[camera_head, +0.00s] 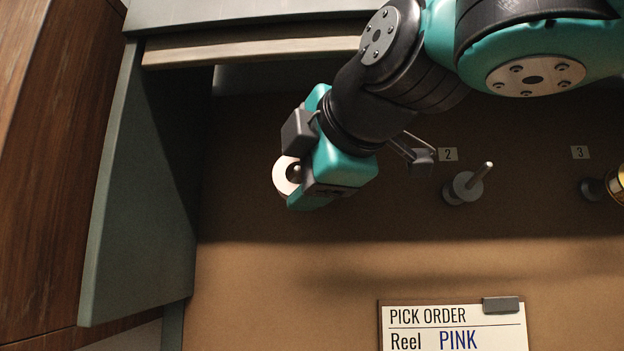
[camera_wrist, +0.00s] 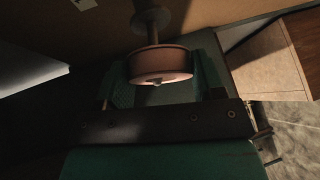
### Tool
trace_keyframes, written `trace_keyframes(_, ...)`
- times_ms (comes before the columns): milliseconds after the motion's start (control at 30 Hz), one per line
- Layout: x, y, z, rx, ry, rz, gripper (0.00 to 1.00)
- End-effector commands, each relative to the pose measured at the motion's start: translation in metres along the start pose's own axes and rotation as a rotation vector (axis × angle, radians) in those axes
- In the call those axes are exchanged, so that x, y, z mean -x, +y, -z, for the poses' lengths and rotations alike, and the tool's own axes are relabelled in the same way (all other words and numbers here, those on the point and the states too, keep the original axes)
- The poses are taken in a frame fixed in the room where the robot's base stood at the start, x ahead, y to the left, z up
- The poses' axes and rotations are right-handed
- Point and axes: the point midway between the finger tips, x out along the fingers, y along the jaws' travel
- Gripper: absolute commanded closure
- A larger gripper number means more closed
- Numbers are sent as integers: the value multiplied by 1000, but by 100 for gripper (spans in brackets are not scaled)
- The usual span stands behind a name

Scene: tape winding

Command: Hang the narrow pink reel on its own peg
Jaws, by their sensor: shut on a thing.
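The pink reel (camera_wrist: 162,64) sits between the two fingers of my gripper (camera_wrist: 163,82) in the wrist view. My gripper is shut on it. A peg (camera_wrist: 152,30) runs from its round base on the board to the reel, and a small tip shows at the reel's front face, so the reel appears to be around the peg's outer part, apart from the base. In the head view the reel (camera_head: 283,178) shows pale, partly hidden by my gripper (camera_head: 308,188), left of the peg marked 2. The label of the reel's peg is not readable.
An empty peg (camera_head: 466,186) under label 2 stands to the right. A yellow-and-black item (camera_head: 614,184) is on the peg under label 3 at the right edge. A green side panel (camera_head: 140,200) stands at left. A pick-order card (camera_head: 455,330) reads "Reel PINK".

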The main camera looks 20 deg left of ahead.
Motion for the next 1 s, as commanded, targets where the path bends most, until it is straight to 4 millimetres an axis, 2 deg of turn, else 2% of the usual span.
trace_keyframes(1000, 54, 1, 35, 1, 1, 0, 60)
